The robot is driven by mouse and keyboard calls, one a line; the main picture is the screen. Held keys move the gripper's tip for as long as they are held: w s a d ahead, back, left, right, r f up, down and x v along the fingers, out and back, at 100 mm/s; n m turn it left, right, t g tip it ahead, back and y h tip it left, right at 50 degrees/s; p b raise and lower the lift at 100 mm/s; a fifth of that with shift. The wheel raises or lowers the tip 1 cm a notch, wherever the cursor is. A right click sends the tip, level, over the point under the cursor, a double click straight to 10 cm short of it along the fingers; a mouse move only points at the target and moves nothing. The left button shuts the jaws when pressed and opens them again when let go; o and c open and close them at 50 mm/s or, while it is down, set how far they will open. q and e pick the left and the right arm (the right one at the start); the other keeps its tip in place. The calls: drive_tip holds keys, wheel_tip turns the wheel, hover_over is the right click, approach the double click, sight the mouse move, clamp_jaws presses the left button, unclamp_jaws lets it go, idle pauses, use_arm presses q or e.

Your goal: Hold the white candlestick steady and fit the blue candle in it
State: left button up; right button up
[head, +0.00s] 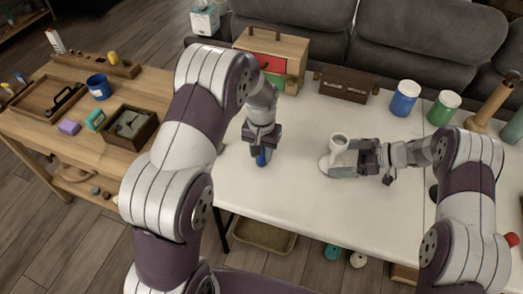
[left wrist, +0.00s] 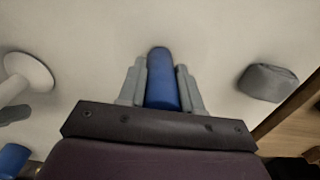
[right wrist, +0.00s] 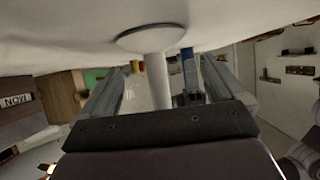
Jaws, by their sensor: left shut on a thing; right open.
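The white candlestick (head: 339,143) stands upright on the white table, its round base on the tabletop. It also shows in the left wrist view (left wrist: 26,72) and between the spread fingers in the right wrist view (right wrist: 156,78). My right gripper (head: 350,158) is open, with its fingers either side of the stem. My left gripper (head: 262,148) is shut on the blue candle (head: 261,159), left of the candlestick and apart from it. The candle lies between the fingers in the left wrist view (left wrist: 161,82). Its far end is close to the tabletop; contact there is unclear.
A wooden cabinet (head: 290,47) and a dark brown box (head: 345,84) stand along the table's back. Blue (head: 404,98) and green (head: 443,108) jars stand at the back right. A grey object (left wrist: 268,82) lies near the left gripper. The tabletop between the grippers is clear.

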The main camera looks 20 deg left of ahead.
use_arm(q)
drive_tip(key=shift+w+d+r, duration=0.1)
drive_tip(key=shift+d, duration=0.05)
use_arm(e)
drive_tip(key=shift+a+f, duration=0.25)
drive_tip(key=shift+a, duration=0.1)
use_arm(q)
drive_tip(key=shift+w+d, duration=0.3)
drive_tip(key=shift+d, duration=0.1)
use_arm(e)
drive_tip(key=shift+w+f, duration=0.3)
drive_tip(key=shift+f, duration=0.05)
use_arm(q)
drive_tip(key=shift+s+a, duration=0.15)
drive_tip(key=shift+a, duration=0.15)
use_arm(e)
drive_tip(key=shift+s+a+r, duration=0.1)
drive_tip(key=shift+a, duration=0.1)
use_arm(q)
drive_tip(key=shift+d, duration=0.1)
use_arm(e)
drive_tip(key=shift+d, duration=0.1)
drive_tip(key=c, duration=1.6)
drive_tip(key=o, duration=0.9)
drive_tip(key=c, duration=0.9)
drive_tip(key=shift+c, duration=0.2)
drive_tip(key=o, duration=0.9)
